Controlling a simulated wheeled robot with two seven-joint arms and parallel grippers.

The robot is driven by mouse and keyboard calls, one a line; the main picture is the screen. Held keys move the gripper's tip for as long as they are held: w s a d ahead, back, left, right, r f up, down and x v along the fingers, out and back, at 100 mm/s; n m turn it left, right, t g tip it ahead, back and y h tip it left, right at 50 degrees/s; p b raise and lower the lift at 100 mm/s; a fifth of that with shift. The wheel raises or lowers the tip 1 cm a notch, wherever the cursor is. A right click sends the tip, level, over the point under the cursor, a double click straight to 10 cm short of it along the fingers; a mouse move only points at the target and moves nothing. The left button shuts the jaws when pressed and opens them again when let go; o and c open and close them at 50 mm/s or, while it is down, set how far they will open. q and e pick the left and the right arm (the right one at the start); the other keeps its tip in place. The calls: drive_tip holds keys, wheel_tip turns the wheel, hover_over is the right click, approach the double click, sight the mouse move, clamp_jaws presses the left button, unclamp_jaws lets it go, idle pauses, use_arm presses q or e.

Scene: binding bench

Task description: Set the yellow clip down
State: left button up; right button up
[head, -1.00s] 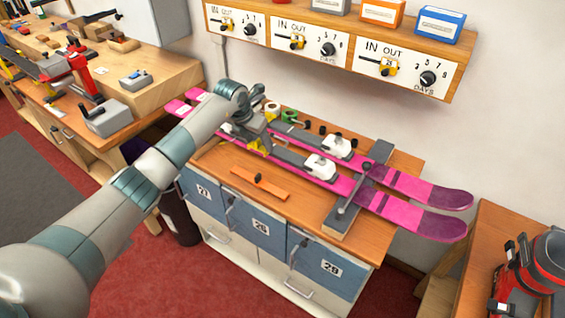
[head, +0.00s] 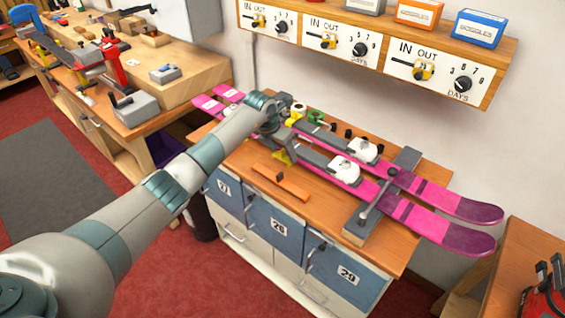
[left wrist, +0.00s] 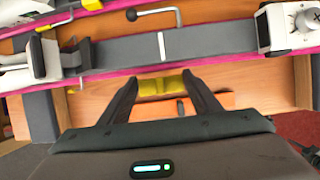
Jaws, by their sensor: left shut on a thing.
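My left gripper (head: 281,148) is shut on the yellow clip (head: 284,156). It is over the wooden bench top, beside the near pink ski (head: 429,227) and behind the orange bar (head: 281,183). In the left wrist view the clip (left wrist: 163,86) sits between the two dark fingertips of the left gripper (left wrist: 162,82), close to the ski's grey plate (left wrist: 150,50). I cannot tell whether the clip touches the bench. My right gripper is out of view.
A shelf with dials (head: 359,48) hangs above. Bare bench top (head: 325,200) lies in front of the skis.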

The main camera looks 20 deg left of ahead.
sight(280, 158)
use_arm(q)
drive_tip(key=shift+f+b, duration=1.25)
drive_tip(key=shift+f, duration=1.2)
drive_tip(key=shift+f, duration=0.15)
drive_tip(key=o, duration=1)
drive_tip(key=shift+o, duration=0.2)
